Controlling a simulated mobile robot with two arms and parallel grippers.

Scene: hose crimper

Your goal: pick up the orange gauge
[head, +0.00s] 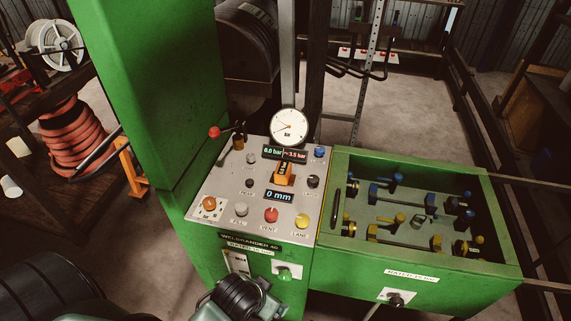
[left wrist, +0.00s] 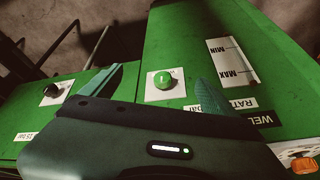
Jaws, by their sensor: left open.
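The orange gauge (head: 284,179) is a small orange block with a dark upper part. It stands on the grey control panel (head: 236,187) of the green machine, between two small displays. The left wrist view does not show it. My left gripper (left wrist: 160,75) is open and empty, its two teal fingers apart in front of the machine's green front face. In the head view my left wrist is at the bottom, below the panel and to the left of the gauge, with the fingers hidden. My right gripper is in neither view.
A round white dial (head: 289,127) stands behind the gauge. A green tray (head: 408,261) with coloured fittings adjoins on the right. A green column (head: 163,90) stands at the left.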

